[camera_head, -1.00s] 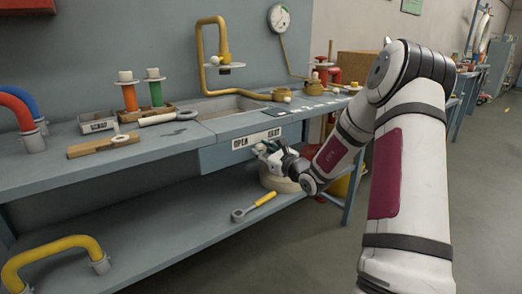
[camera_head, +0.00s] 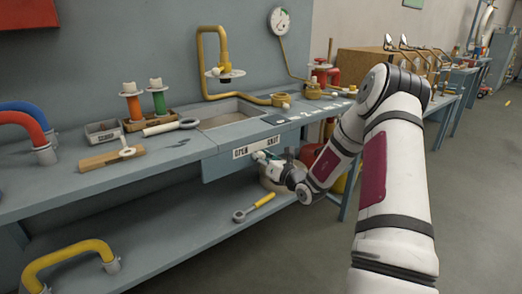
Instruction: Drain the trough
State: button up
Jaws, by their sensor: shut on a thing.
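The trough (camera_head: 232,121) is a shallow grey rectangular basin sunk into the bench top. A yellow pipe (camera_head: 201,60) arches over it, ending in a white disc (camera_head: 225,73). Whether water stands in it cannot be told. Below it, the bench's front panel (camera_head: 215,168) carries a white label strip (camera_head: 256,146) reading OPEN at left and SHUT at right. My gripper (camera_head: 266,160) is just below this label, at the panel's front. It is shut on a small part there, mostly hidden by the fingers; a teal bit shows at its tip.
A yellow-handled ring tool (camera_head: 254,208) lies on the lower shelf, beside a pale round container (camera_head: 270,182) behind my gripper. Open floor lies right.

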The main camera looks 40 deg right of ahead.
jog(key=shift+m+p, duration=0.8)
jog(key=shift+p, duration=0.05)
jog(key=o, duration=1.2)
jog(key=shift+s, duration=0.1)
jog(key=shift+s+d, duration=0.2)
jog(key=shift+s, duration=5.7)
